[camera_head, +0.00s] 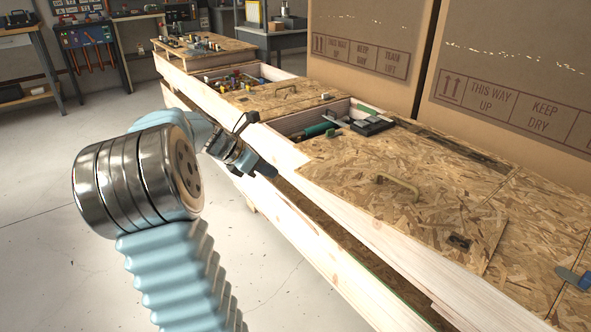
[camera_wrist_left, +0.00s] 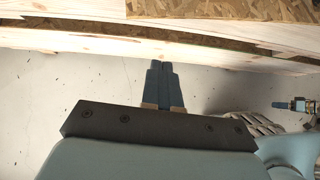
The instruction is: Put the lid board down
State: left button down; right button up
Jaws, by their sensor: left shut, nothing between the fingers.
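A lid board (camera_head: 390,180) of pressed wood chips with a brass handle lies flat on the near part of the long bench, beside an open compartment. A second handled board (camera_head: 285,93) lies farther back; I cannot tell which one is meant. My left gripper (camera_head: 267,169) is shut and empty, apart from both boards, at the bench's left side. Its closed blue fingers (camera_wrist_left: 162,70) point at the bench edge in the left wrist view. A blue-tipped part (camera_head: 573,278) at the right edge may be my right gripper; its jaws are unclear.
The near open compartment (camera_head: 290,125) holds a green tool and dark items. Small parts fill a compartment (camera_head: 237,80) behind it. Large cartons (camera_head: 372,50) stand along the bench's right side. The pale floor (camera_head: 50,190) to the left is clear.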

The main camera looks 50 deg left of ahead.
pick_arm(q)
jog(key=w+r+x, duration=0.1)
jog(key=r+x, duration=0.1)
jog(key=x, duration=0.9)
jog(key=shift+w+d+f, duration=0.3)
jog(key=shift+w, duration=0.35)
pick_arm(e)
jog(key=shift+f, duration=0.15)
pick_arm(q)
jog(key=shift+w, duration=0.1)
